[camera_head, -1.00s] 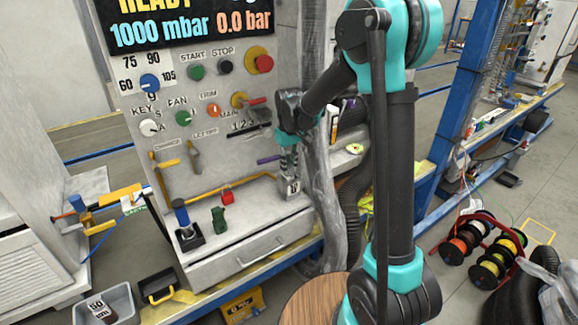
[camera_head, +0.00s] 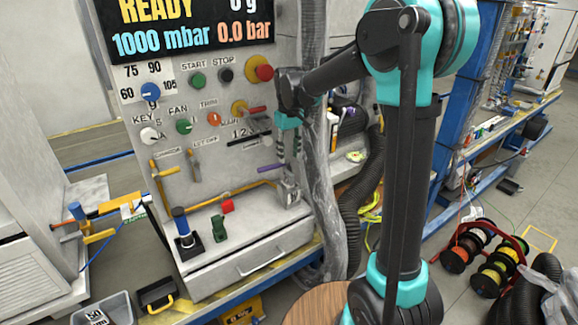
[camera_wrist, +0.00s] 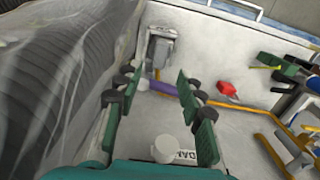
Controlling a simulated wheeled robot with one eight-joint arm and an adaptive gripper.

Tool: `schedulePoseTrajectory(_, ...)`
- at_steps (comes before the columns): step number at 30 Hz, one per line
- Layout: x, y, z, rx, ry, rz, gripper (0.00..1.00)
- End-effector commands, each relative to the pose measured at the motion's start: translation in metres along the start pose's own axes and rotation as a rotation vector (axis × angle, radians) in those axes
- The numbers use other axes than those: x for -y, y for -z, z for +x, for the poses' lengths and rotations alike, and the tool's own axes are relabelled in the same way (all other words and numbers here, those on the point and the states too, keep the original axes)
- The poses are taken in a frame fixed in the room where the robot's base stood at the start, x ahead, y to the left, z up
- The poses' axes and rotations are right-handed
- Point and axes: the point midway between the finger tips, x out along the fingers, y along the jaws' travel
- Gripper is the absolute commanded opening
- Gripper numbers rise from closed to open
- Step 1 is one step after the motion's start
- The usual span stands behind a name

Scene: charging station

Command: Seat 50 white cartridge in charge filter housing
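My gripper (camera_head: 288,158) is upright with its fingers pointing down beside the panel, above a grey housing (camera_head: 289,195) at the right end of the bench top. In the wrist view my gripper (camera_wrist: 157,88) is open, with two green fingers apart and nothing held between them. The grey housing (camera_wrist: 160,48) shows beyond the fingertips, apart from them. Whether a white cartridge sits inside the housing I cannot tell. A dark cartridge with a white label reading 50 (camera_head: 96,317) lies in the grey bin (camera_head: 119,300) at bottom left, partly cut off by the frame.
A yellow pipe (camera_head: 231,199) with a purple handle (camera_head: 269,168) runs to the housing. A clear-wrapped hose (camera_head: 325,205) hangs close at the right.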

Motion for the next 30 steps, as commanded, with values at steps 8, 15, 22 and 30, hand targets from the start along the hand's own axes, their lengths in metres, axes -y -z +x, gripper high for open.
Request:
schedulePoseTrajectory(8,0.000,-0.001,-0.030,-0.001,0.000,0.002,0.39)
schedulePoseTrajectory(15,-0.017,-0.046,-0.017,-0.051,-0.012,0.088,0.39)
schedulePoseTrajectory(22,-0.035,-0.133,0.020,-0.150,-0.039,0.253,0.39)
schedulePoseTrajectory(30,-0.035,-0.236,0.072,-0.267,-0.075,0.444,0.39)
